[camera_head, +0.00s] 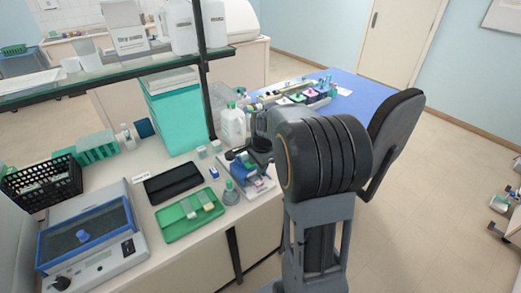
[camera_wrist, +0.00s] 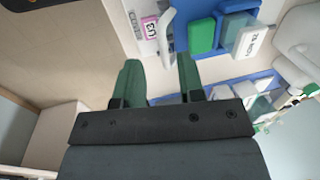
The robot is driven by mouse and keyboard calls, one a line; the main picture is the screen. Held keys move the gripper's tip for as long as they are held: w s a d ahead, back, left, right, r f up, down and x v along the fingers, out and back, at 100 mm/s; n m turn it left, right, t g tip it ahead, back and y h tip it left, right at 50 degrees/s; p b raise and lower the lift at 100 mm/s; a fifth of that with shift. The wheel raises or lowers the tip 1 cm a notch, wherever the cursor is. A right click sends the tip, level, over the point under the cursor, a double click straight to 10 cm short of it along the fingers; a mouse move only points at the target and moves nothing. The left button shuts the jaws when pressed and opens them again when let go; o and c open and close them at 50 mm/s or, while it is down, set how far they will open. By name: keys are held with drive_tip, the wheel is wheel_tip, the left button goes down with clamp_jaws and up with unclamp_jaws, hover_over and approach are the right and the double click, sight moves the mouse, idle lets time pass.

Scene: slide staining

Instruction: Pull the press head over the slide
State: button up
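My gripper (camera_wrist: 159,66) shows in the wrist view with its two green fingers apart and nothing visible between them. Just beyond the fingertips is a blue device with a green block (camera_wrist: 202,36), apparently the press; I cannot tell for sure which part is its head. A slide with a pink label (camera_wrist: 150,28) lies to the left of the green block. In the head view the blue and white device (camera_head: 247,172) stands at the bench's right edge, partly hidden by my arm. My fingertips are not clear there.
A green tray (camera_head: 180,222) with small blocks, a black case (camera_head: 172,182) and a small bottle (camera_head: 230,193) stand left of the device. An overhead shelf (camera_head: 90,84) crosses the upper left.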

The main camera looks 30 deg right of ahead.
wheel_tip(320, 180, up, 11)
drive_tip(key=s, duration=0.2)
drive_tip(key=shift+d, duration=0.1)
idle(0.5)
drive_tip(key=s+a+f+n+t, duration=0.1)
drive_tip(key=s+a+f+n, duration=0.1)
drive_tip(key=s+a+n, duration=0.4)
drive_tip(key=s+a+f+n+t, duration=0.1)
drive_tip(key=s+a+f+n, duration=0.1)
drive_tip(key=s+a+n, duration=0.4)
drive_tip(key=s+n, duration=0.2)
drive_tip(key=n, duration=0.2)
drive_tip(key=shift+s+f+n, duration=0.3)
drive_tip(key=shift+s+f, duration=0.05)
idle(0.7)
